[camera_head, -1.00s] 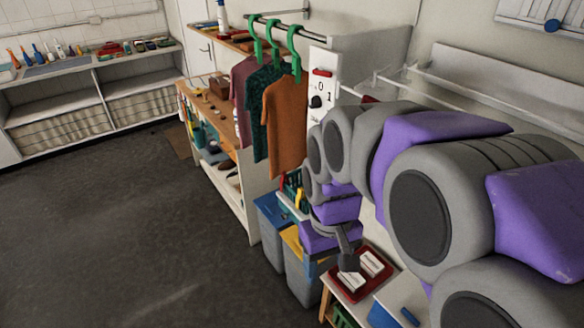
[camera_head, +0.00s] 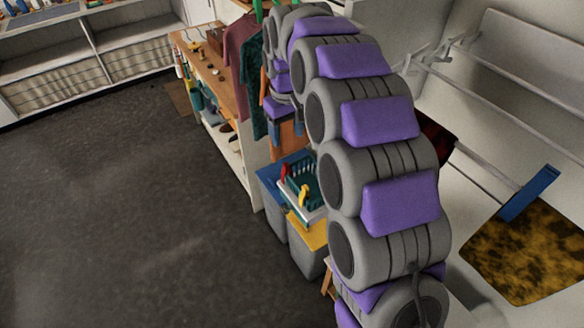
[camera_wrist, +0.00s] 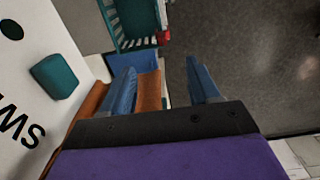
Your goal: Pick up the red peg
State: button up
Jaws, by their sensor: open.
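The red peg (camera_head: 284,172) is at the left edge of the dark green basket (camera_head: 303,175) in the head view. In the wrist view, the red piece (camera_wrist: 163,37) shows beside the basket (camera_wrist: 132,22), beyond my fingertips. The red piece lies ahead of the gap, apart from both fingers.
A yellow peg (camera_head: 304,195) is at the basket's near side. Blue-lidded (camera_head: 268,190) and yellow-lidded (camera_head: 308,232) bins stand below. Hanging shirts (camera_head: 240,50) are close to my gripper. A white lettered surface (camera_wrist: 25,110) with a teal block (camera_wrist: 54,76) is at the left. Dark floor (camera_head: 120,200) is open.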

aim_at(287, 164)
jog(key=f, duration=0.3)
jog(key=f+b, duration=0.1)
jog(key=f, duration=0.7)
jog(key=shift+s+a, duration=0.1)
jog(key=shift+a, duration=0.15)
jog(key=shift+d+f, duration=0.15)
jog(key=shift+f, duration=0.25)
jog(key=f, duration=0.1)
jog(key=f+b, duration=0.1)
jog(key=f, duration=0.3)
jog(key=shift+a+f, duration=0.1)
jog(key=shift+a, duration=0.2)
jog(key=shift+d, duration=0.15)
jog(key=shift+c, duration=0.3)
jog(key=shift+c, duration=0.8)
jog(key=c, duration=0.9)
